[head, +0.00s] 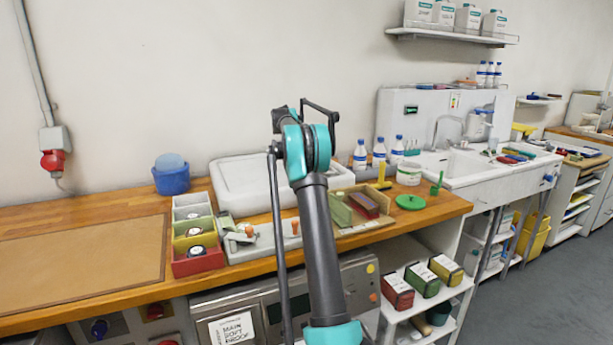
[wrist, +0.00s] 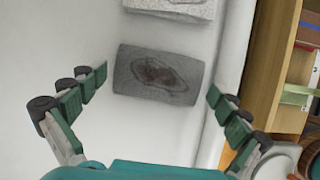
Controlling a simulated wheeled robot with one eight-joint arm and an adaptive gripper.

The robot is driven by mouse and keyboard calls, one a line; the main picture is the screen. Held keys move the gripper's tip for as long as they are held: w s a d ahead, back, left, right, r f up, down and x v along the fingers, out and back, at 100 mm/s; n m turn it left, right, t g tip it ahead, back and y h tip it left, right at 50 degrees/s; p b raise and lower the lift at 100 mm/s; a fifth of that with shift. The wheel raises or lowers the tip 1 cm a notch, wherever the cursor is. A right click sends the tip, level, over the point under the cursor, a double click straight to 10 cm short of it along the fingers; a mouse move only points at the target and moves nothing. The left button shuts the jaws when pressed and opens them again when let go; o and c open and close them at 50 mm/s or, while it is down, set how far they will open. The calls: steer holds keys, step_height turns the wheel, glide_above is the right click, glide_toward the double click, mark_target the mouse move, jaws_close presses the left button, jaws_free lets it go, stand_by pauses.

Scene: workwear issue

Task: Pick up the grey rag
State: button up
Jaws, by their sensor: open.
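A grey rag (wrist: 157,74) with a dark oval stain lies flat on a white surface in the wrist view. My gripper (wrist: 157,85) is open, with one finger to the left of the rag and the other to its right. The fingers look apart from the rag, and nothing is held. In the head view I cannot make out the rag or the gripper's fingers; my arm covers part of the white tray (head: 238,182).
Another grey piece (wrist: 172,8) lies just beyond the rag. The white tray's raised edge (wrist: 232,75) and a wooden tray (wrist: 270,50) are to the right. The head view shows colored bins (head: 197,262), a green lid (head: 410,202) and bottles (head: 360,155) on the bench.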

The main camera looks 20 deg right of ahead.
steer(key=shift+f, duration=0.1)
steer(key=c, duration=0.8)
steer(key=shift+c, duration=0.2)
